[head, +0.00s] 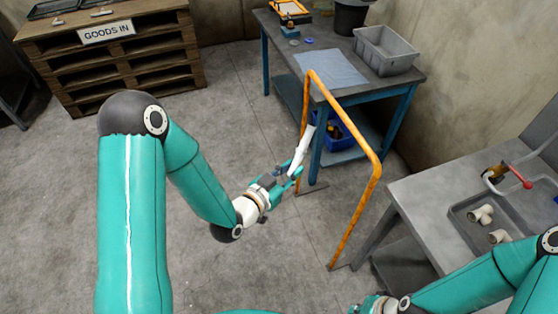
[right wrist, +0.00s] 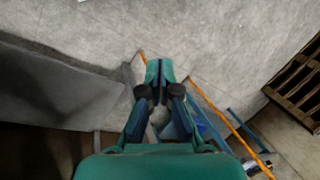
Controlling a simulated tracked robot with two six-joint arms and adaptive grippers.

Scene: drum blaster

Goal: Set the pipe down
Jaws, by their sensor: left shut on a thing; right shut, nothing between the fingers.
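A white pipe (head: 302,150) is held by my left gripper (head: 291,178) in the head view. The gripper is shut on its lower end, and the pipe tilts up to the right. It is in the air in front of the blue-legged workbench (head: 412,80), close to the left post of an orange rail. I cannot tell if it touches the post. My right gripper (right wrist: 158,72) is shut and empty in the right wrist view. In the head view it is only partly seen at the bottom edge.
The orange rail (head: 343,114) stands between my left gripper and the workbench. A blue crate (head: 337,134) is below. A grey sink table (head: 425,200) with white pipe fittings (head: 481,215) stands right.

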